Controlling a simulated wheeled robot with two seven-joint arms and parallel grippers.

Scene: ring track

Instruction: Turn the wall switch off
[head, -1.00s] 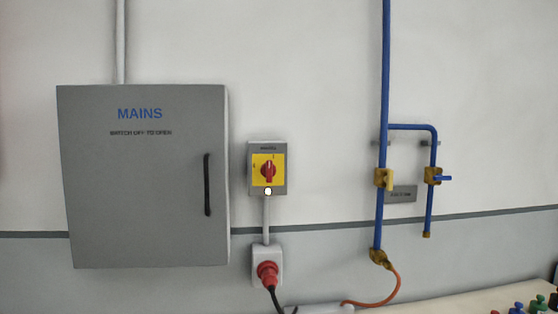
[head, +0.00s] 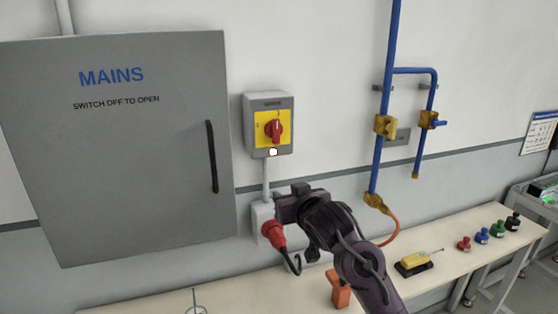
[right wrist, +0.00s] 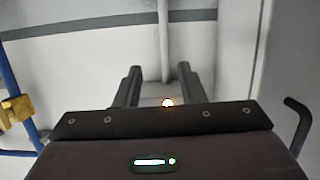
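The wall switch (head: 284,149) is a grey box on the wall with a yellow plate. Its red knob (head: 274,131) stands about upright, and a small white lamp (head: 273,152) below it is lit. My right gripper (head: 290,195) is below the switch, apart from it, near the conduit. In the right wrist view its two fingers (right wrist: 158,72) are spread with nothing held between them. The lit lamp also shows there (right wrist: 168,103), with most of the switch hidden behind the gripper body. My left gripper is not in view.
A grey MAINS cabinet (head: 120,170) with a black handle (head: 212,157) is left of the switch. A red plug (head: 272,233) sits below it. Blue pipes (head: 383,80) with brass valves are to the right. The bench (head: 450,240) below holds a yellow device (head: 415,261) and several coloured pieces.

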